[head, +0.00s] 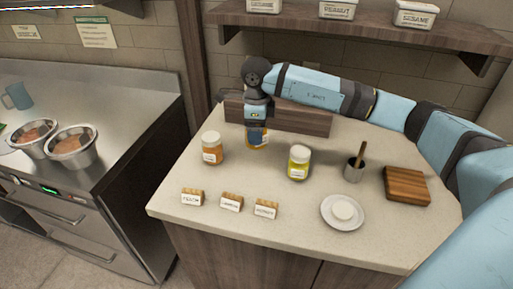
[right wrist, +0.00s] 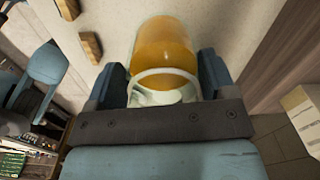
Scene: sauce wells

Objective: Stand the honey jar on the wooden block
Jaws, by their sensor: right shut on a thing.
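An amber jar, which I take for the honey jar (head: 257,143), is at the back left of the counter, between the fingers of my right gripper (head: 257,126). In the right wrist view the amber jar (right wrist: 165,45) sits between both fingers of the gripper (right wrist: 162,80), which is shut on it. Its label is mostly covered, and I cannot tell whether its base touches the counter. The wooden block (head: 407,186), brown and low, lies at the counter's right side, clear on top, well away from the jar. My left gripper is not in view.
An orange jar (head: 212,148) and a yellow jar (head: 299,163) stand on the counter (head: 300,235). Several name cards (head: 231,203) line the front.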

